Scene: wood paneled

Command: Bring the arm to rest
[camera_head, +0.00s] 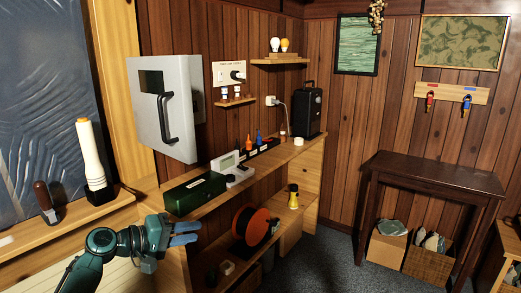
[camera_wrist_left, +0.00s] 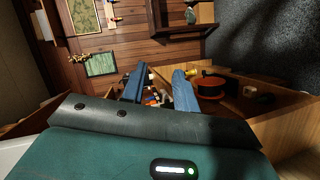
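My left arm comes in from the lower left of the head view, teal and black. Its left gripper (camera_head: 192,232) has blue fingers pointing right, in front of the wooden shelf unit and below the dark green box (camera_head: 194,193). In the left wrist view the two blue fingers of the gripper (camera_wrist_left: 158,88) stand apart with a gap between them. Only background shelf items show through the gap, so it is open and appears empty. My right gripper is in neither view.
The wooden shelf (camera_head: 265,158) holds a grey device (camera_head: 232,170) and a black case (camera_head: 307,110). An orange reel (camera_head: 251,226) sits on the lower level. A grey wall cabinet (camera_head: 160,105) hangs above. A white candle-like object (camera_head: 91,157) stands left. Carpet (camera_head: 335,262) is open at right.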

